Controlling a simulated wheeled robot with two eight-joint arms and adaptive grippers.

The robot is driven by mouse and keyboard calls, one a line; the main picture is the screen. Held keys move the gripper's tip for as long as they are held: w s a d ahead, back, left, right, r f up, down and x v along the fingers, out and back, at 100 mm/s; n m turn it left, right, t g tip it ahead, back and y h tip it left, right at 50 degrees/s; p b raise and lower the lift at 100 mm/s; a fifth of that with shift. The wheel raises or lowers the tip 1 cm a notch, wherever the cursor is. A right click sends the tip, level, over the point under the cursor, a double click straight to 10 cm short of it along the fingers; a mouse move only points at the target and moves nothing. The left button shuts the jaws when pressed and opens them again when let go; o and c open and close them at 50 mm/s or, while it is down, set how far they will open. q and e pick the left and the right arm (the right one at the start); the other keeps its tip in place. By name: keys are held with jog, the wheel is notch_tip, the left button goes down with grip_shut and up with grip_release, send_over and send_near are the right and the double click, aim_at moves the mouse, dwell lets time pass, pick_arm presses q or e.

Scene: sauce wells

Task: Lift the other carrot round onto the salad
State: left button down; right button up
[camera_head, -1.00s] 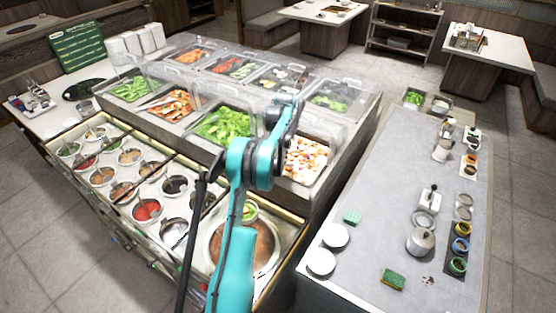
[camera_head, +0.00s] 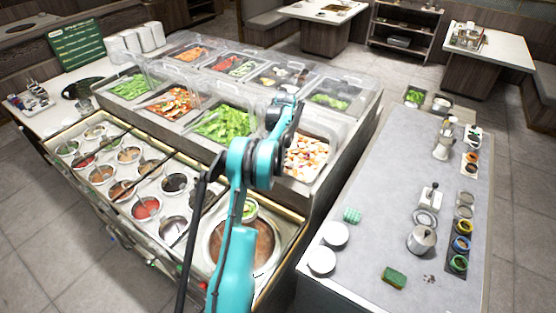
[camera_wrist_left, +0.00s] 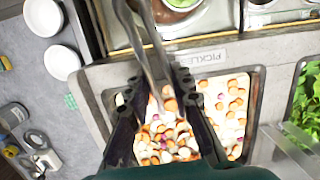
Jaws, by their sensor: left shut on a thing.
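The pickles tray (camera_wrist_left: 245,85) is under my left gripper in the left wrist view, filled with orange carrot rounds (camera_wrist_left: 171,105) among white and purple pieces. It also shows in the head view (camera_head: 305,155), partly behind my arm. My left gripper (camera_wrist_left: 158,92) is over the tray, shut on metal tongs (camera_wrist_left: 152,45). Green leaves (camera_head: 222,122) fill a neighbouring tray. A bowl with something green (camera_head: 250,208) is partly hidden behind my arm. My right gripper is out of view.
Sauce wells with ladles (camera_head: 145,208) lie left of my arm. A large brown sauce pot (camera_head: 262,248) is close below it. Clear lids (camera_head: 325,125) stand around the trays. The grey counter (camera_head: 385,200) at right holds white plates (camera_head: 336,234) and a green sponge (camera_head: 394,277).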

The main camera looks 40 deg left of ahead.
pick_arm(q)
jog(key=shift+r, duration=0.1)
notch_tip(320, 180, up, 12)
jog(key=p, duration=0.6)
dwell(0.5)
